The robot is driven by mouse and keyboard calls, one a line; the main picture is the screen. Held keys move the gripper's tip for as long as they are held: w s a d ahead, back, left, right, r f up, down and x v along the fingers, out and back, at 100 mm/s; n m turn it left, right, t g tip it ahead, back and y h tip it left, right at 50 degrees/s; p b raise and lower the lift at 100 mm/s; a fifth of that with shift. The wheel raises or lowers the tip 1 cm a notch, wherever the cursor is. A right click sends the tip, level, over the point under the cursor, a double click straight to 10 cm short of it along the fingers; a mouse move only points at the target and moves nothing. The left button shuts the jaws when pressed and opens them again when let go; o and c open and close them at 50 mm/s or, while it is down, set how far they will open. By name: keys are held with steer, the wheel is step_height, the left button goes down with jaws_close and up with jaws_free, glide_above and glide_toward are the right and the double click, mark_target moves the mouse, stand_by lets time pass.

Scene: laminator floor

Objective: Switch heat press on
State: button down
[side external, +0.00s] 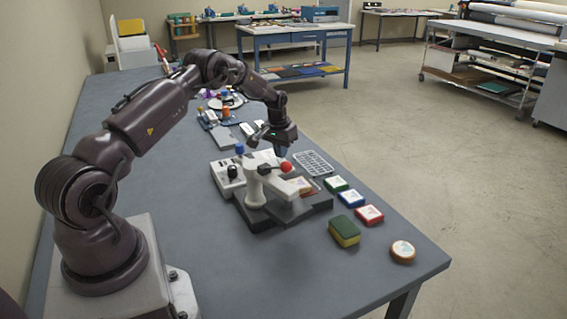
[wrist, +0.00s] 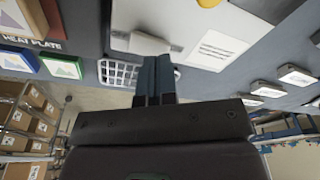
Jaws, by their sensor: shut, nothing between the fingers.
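The heat press (side external: 262,192) stands on the bench, with a white arm, a dark base and a red-knobbed lever (side external: 286,168). A white control box (side external: 224,186) with a black knob (side external: 232,172) and a blue knob (side external: 240,149) is beside it. My gripper (side external: 281,151) is above and behind the press. In the wrist view my gripper (wrist: 156,62) is shut and empty. Its tips lie over the edge of a white housing (wrist: 135,18), close to a raised white piece (wrist: 150,43). I cannot tell whether they touch it. A dark plate marked HEAT PLATE (wrist: 30,43) shows at left.
A pale grid rack (side external: 313,163) lies behind the press. The bench's front is clear.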

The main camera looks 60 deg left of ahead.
steer(key=shift+f, duration=0.7)
steer(key=shift+r, duration=3.55)
steer(key=shift+s+d+f+g, duration=0.2)
steer(key=shift+s+d+f, duration=0.2)
steer(key=shift+s+f, duration=0.15)
steer(key=shift+s+d+f+g, duration=0.2)
steer(key=shift+s+d+f, duration=0.25)
steer(key=shift+s, duration=0.15)
steer(key=shift+s+d+r+h, duration=0.2)
steer(key=shift+s+d+r, duration=0.15)
steer(key=shift+d, duration=0.1)
steer(key=shift+s+d+r+h, duration=0.2)
steer(key=shift+s+d+r, duration=0.1)
steer(key=shift+d, duration=0.15)
steer(key=s+d+r, duration=0.4)
steer(key=d+r, duration=0.7)
steer(key=s+d+r+m+t, duration=0.2)
steer(key=s+d+r, duration=0.4)
steer(key=s+d, duration=0.3)
steer(key=s+d+r+m+t, duration=0.2)
steer(key=s+d+r+m, duration=0.2)
steer(key=s+d, duration=0.6)
steer(key=shift+d+r+t, duration=0.4)
steer(key=shift+d+r, duration=0.1)
steer(key=shift+r, duration=0.9)
